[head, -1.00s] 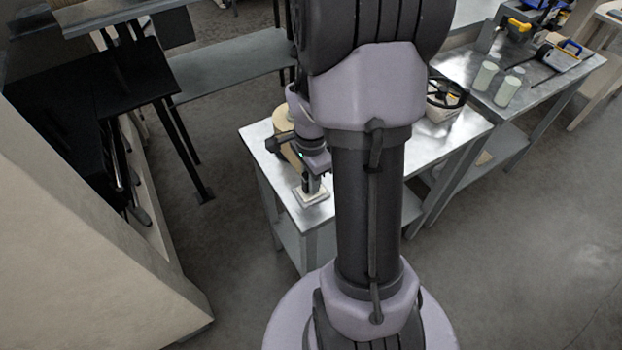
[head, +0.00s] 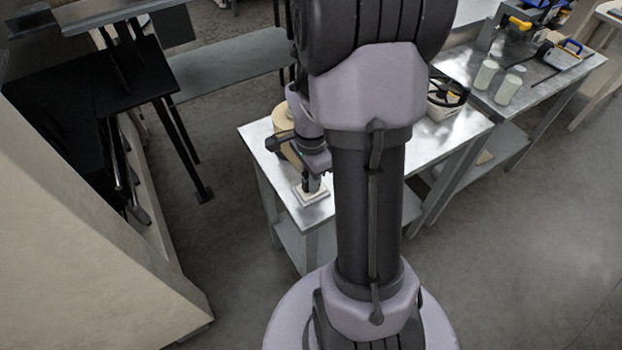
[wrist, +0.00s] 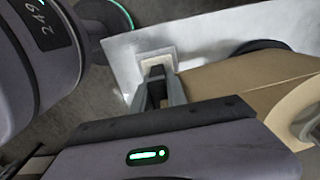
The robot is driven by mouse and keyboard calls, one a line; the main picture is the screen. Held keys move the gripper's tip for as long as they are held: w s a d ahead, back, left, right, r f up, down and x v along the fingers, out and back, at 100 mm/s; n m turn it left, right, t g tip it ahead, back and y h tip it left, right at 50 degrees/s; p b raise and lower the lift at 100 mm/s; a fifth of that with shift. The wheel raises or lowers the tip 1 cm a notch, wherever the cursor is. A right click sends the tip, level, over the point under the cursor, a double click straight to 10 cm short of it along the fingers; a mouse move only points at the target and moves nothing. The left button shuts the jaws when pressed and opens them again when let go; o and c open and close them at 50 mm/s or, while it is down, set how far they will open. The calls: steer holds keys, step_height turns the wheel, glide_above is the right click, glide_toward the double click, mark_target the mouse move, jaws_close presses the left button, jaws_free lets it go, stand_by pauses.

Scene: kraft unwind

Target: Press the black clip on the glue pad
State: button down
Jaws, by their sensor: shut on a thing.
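The glue pad (head: 309,194) is a small pale square on the near left part of the metal table. It also shows in the wrist view (wrist: 172,53), just beyond the fingertips. My gripper (head: 313,184) points down over the pad. In the wrist view my gripper (wrist: 156,74) has its fingers shut on the black clip, which is mostly hidden between them. The fingertips overlap the pad's near edge in the picture. I cannot tell whether the clip touches the pad.
A brown kraft roll (wrist: 245,82) lies on the table (head: 262,140) close beside my gripper. A white container with a black wheel-like thing (head: 447,92) stands further right. Two pale jars (head: 508,88) stand on a second table. A large beige block (head: 90,240) is at left.

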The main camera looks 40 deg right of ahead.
steer(key=shift+f, duration=0.1)
stand_by(0.3)
step_height(320, 180, up, 7)
steer(key=p, duration=0.5)
steer(key=shift+p, duration=0.3)
